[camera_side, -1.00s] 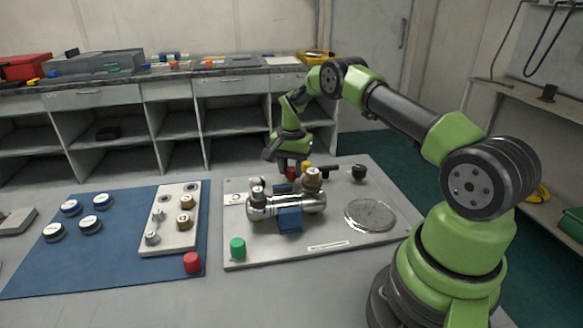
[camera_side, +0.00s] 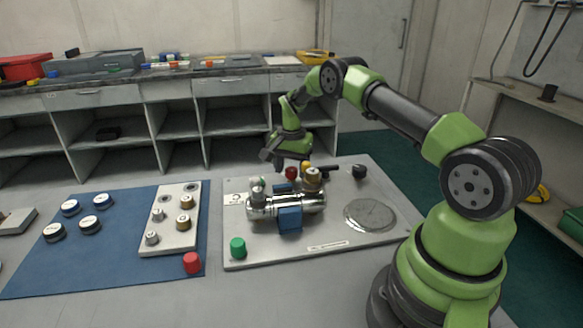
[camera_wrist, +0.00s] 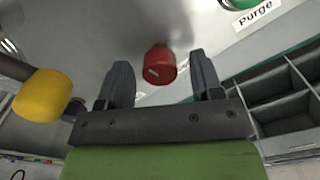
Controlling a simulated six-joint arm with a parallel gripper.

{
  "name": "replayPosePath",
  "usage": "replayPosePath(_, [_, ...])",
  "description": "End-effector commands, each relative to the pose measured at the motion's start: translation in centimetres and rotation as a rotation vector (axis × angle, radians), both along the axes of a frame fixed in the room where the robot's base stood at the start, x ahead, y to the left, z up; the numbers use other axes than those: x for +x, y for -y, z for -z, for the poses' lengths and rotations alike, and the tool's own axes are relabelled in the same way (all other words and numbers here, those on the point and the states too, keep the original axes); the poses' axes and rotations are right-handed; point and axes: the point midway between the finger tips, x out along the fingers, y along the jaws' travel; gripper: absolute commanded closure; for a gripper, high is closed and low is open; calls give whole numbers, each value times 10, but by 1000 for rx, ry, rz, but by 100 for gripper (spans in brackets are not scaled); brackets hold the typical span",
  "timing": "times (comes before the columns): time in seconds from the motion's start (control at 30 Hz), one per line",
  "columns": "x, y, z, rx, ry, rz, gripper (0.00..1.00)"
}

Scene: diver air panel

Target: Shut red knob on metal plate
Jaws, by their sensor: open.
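The red knob (camera_side: 291,173) stands at the back of the metal plate (camera_side: 335,246), behind the silver cylinder. In the wrist view the red knob (camera_wrist: 160,66) has a white mark on its face. My gripper (camera_side: 287,160) is just above and behind the knob in the side view. In the wrist view my gripper (camera_wrist: 160,60) is open, with one finger on each side of the knob and a gap on both sides. The fingertips are hard to make out in the side view.
A yellow knob (camera_wrist: 42,95) is close beside my gripper. A silver cylinder (camera_side: 262,205) with a blue bracket and a brass knob (camera_side: 312,176) stand in front. A black knob (camera_side: 359,171) and a green knob (camera_side: 238,247) are farther off. The round disc (camera_side: 369,214) lies flat.

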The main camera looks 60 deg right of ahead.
Motion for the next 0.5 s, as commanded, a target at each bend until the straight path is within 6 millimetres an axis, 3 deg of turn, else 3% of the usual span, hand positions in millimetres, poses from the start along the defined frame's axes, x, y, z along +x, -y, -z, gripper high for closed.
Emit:
replayPosePath(0.17, [0,0,-14,-2,2,-1,40])
replayPosePath(0.5, [0,0,-79,-2,3,1,40])
